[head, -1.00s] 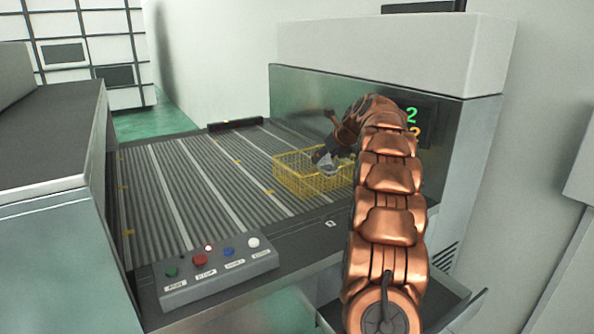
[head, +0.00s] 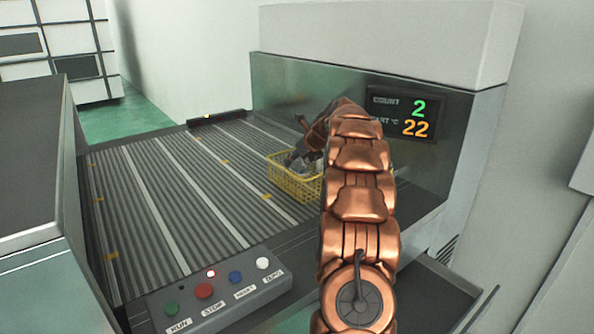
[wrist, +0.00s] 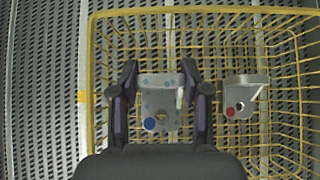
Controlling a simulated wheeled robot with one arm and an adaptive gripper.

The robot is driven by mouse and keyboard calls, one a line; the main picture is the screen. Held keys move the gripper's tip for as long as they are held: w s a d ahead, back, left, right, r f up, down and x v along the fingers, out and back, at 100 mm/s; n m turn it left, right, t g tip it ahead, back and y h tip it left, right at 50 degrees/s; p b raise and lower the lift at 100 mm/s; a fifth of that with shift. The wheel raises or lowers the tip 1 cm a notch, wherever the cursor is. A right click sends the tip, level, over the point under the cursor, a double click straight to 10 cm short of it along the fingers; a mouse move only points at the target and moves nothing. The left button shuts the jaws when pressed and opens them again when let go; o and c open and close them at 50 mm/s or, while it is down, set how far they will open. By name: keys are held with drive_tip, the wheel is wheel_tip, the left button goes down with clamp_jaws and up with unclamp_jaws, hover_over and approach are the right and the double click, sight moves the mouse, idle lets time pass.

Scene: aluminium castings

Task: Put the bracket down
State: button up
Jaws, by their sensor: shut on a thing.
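My gripper (wrist: 160,88) is shut on a grey metal bracket (wrist: 158,108) with a blue dot, seen between the two fingers in the wrist view. Below them is a yellow wire basket (wrist: 98,60). A second grey bracket (wrist: 245,84) with a red dot is in the basket, right of my gripper and apart from it. In the head view my gripper (head: 300,164) is low in the basket (head: 288,184), and my arm hides the basket's right part. I cannot tell whether the held bracket touches the basket floor.
The basket stands on a grey slatted conveyor (head: 165,195) beside a metal machine housing (head: 290,95). A control box (head: 220,298) with several coloured buttons is at the front. The conveyor left of the basket is clear.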

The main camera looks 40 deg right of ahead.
sight(299, 168)
drive_tip(key=shift+f+p, duration=0.35)
drive_tip(key=shift+f, duration=1.85)
drive_tip(key=shift+f, duration=0.15)
drive_tip(key=o, duration=1.2)
drive_tip(key=shift+c, duration=0.2)
drive_tip(key=d+b+v, duration=0.1)
drive_tip(key=b+v, duration=0.2)
drive_tip(key=v, duration=0.9)
drive_tip(key=shift+a, duration=0.5)
